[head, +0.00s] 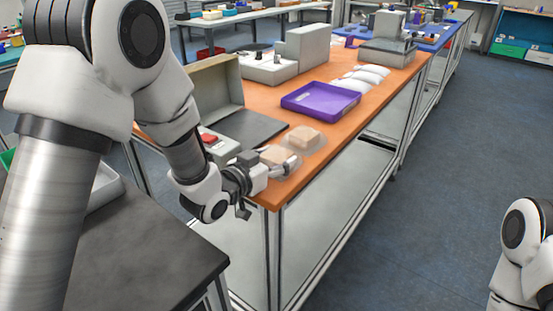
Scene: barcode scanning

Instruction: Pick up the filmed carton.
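Two small tan cartons in clear film lie near the front corner of the orange table. One carton (303,137) lies slightly farther back, with film spread around its base. The other carton (274,154) is right at my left gripper (288,163), whose fingers reach over the table's front edge and partly cover it. The fingers look close to or around this nearer carton, but I cannot tell whether they touch or grip it. My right arm shows only as white links at the lower right, and its gripper is out of view.
A purple tray (321,100) stands behind the cartons, with white bags (361,78) beyond it. A dark flat panel (243,129) and a red-topped item (209,138) lie to the left. The orange table (292,188) ends just in front of the gripper.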

